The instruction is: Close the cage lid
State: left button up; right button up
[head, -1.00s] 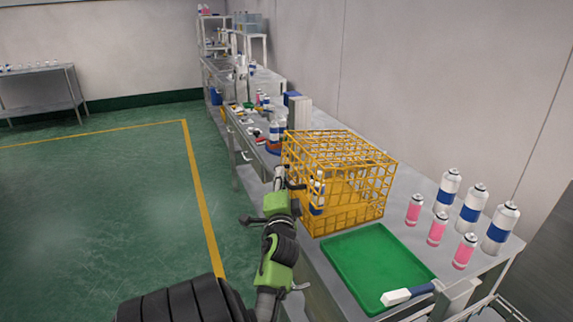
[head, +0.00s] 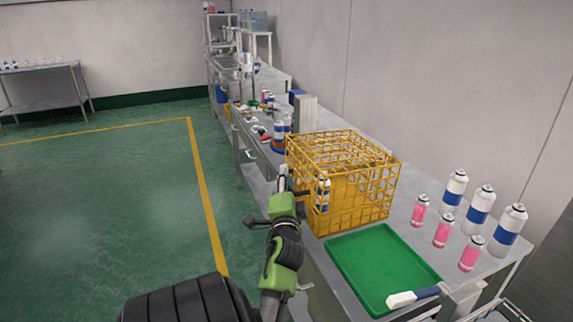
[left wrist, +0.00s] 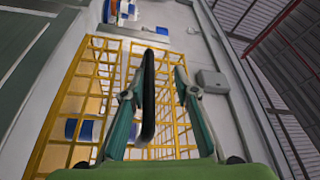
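The yellow wire cage (head: 372,215) stands on the bench beyond the green tray. I cannot clearly tell its lid from its other grid panels, nor whether the lid is fully shut. A white and blue can (head: 323,194) shows inside. My left gripper (head: 283,175) is at the cage's left side, close to its edge. In the left wrist view, the fingers of my left gripper (left wrist: 155,88) stand apart over the yellow bars (left wrist: 84,82), with a dark upright part between them. Contact with the bars is unclear. My right gripper is not in view.
A green tray (head: 375,262) lies before the cage. Several white-blue cans (head: 478,208) and pink bottles (head: 443,230) stand to its right. A white-blue handled thing (head: 414,298) lies at the tray's near edge.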

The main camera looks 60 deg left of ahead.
pick_arm(q)
jog(key=v, duration=0.6)
jog(key=shift+s+d, duration=0.2)
jog(key=shift+d, duration=0.15)
